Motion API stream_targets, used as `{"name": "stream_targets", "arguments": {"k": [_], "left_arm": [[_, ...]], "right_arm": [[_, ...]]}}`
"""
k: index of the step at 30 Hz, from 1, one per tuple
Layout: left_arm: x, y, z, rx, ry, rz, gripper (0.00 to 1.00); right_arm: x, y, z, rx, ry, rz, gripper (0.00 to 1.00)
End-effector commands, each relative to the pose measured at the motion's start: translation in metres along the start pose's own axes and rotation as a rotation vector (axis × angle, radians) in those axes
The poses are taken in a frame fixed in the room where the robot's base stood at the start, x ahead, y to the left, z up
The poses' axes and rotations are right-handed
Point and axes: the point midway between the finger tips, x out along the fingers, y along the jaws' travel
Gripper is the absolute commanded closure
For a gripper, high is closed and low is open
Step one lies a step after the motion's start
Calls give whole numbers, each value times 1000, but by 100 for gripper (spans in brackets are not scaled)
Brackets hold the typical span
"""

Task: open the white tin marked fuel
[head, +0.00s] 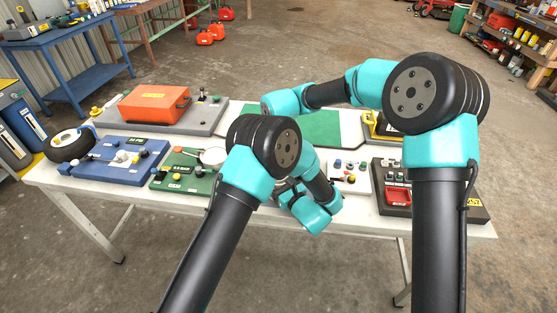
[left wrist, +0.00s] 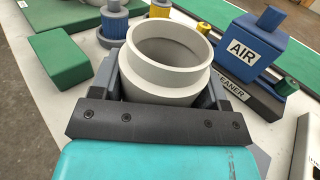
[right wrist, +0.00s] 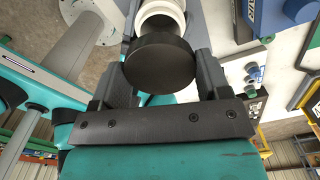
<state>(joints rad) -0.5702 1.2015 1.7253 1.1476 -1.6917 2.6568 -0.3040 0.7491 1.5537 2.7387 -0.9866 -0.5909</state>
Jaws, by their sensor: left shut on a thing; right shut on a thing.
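The white tin (left wrist: 168,80) stands between the jaws of my left gripper (left wrist: 163,78), which is shut around it. Its round mouth is open in the left wrist view, with a narrower neck above a wider shoulder. The fuel marking is not visible. My right gripper (right wrist: 162,68) is shut on a black round cap (right wrist: 160,62). A white ringed cylinder, which looks like the tin's neck (right wrist: 162,12), shows just beyond the cap; I cannot tell whether they touch.
A blue box marked AIR (left wrist: 247,45) stands close right of the tin. A blue round piece (left wrist: 113,22) is behind it, and a green block (left wrist: 60,58) lies to the left.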

Motion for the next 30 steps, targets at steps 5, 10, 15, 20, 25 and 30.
{"name": "stream_targets", "arguments": {"k": [5,10,15,20,25,30], "left_arm": [[0,0,0,0,0,0,18],[0,0,0,0,0,0,2],[0,0,0,0,0,0,2],[-3,0,0,0,0,-1,2],[-18,-1,0,0,0,-2,2],[-46,-1,0,2,0,-4,2]], "right_arm": [[0,0,0,0,0,0,59],[0,0,0,0,0,0,59],[0,0,0,0,0,0,59],[0,0,0,0,0,0,59],[0,0,0,0,0,0,59],[0,0,0,0,0,0,59]]}}
